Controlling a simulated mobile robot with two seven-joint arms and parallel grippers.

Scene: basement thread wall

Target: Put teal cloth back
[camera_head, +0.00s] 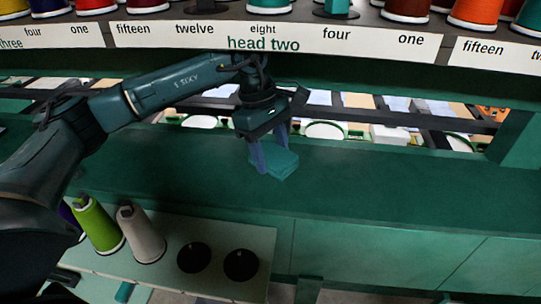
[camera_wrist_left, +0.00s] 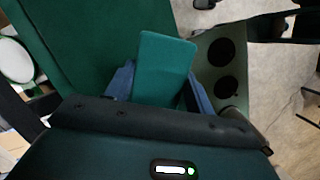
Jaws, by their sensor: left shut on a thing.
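The teal cloth (camera_head: 282,166) is a small folded block in the head view. My left gripper (camera_head: 270,158) is shut on it, with one blue finger on each side, at the green machine bed. I cannot tell whether the cloth touches the surface below. In the left wrist view the cloth (camera_wrist_left: 163,68) stands out between the two fingers of my left gripper (camera_wrist_left: 158,88) as a flat teal slab. My right gripper is not in view.
A pale green tray (camera_head: 215,232) at the lower left holds a lime thread cone (camera_head: 98,226), a grey cone (camera_head: 141,236) and two black discs (camera_head: 194,257). A labelled thread shelf (camera_head: 270,38) runs overhead. The green bed (camera_head: 400,190) is clear to the right.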

